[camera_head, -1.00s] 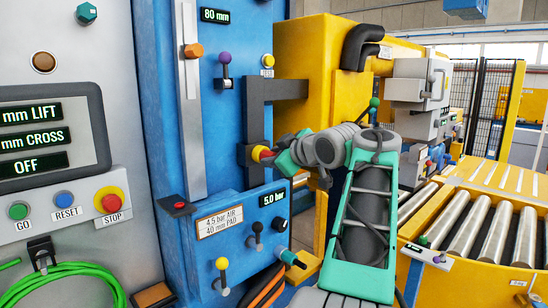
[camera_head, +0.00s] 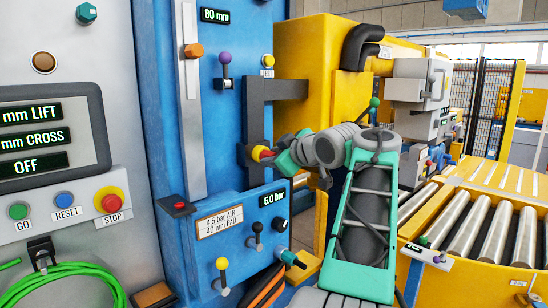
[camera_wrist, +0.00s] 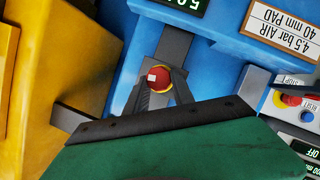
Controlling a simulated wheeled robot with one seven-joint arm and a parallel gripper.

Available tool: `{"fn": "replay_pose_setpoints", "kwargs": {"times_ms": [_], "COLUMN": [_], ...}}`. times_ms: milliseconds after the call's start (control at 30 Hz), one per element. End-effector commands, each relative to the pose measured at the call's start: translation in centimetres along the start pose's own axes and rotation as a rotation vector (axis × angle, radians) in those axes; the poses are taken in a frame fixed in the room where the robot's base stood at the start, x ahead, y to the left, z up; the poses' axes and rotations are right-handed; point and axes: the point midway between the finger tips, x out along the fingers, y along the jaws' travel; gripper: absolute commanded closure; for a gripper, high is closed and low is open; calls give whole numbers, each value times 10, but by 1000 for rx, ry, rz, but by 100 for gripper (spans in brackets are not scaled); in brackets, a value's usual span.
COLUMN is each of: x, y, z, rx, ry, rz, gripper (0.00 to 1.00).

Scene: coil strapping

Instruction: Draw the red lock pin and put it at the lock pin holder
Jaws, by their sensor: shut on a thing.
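The red lock pin (camera_head: 264,153) shows as a small red piece with yellow beside it, against the dark grey bracket (camera_head: 256,118) on the blue machine. My gripper (camera_head: 271,154) reaches it from the right and is shut on it. In the wrist view the pin's round red end (camera_wrist: 158,76), with a pale square mark and a yellow edge, sits between the dark fingers of my gripper (camera_wrist: 160,92). The pin's shaft is hidden, so I cannot tell how deep it sits. I cannot make out a lock pin holder for certain.
Below is a blue control box (camera_head: 222,236) with several knobs and levers. A yellow machine body (camera_head: 308,50) stands close behind my arm. A grey panel (camera_head: 50,225) with buttons is at left, and a roller conveyor (camera_head: 485,235) at right.

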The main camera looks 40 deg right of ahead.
Motion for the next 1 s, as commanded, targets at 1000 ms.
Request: {"fn": "replay_pose_setpoints", "kwargs": {"times_ms": [1000], "x": [-11], "y": [0], "z": [4], "rx": [0], "ry": [0], "rz": [0], "gripper": [82]}}
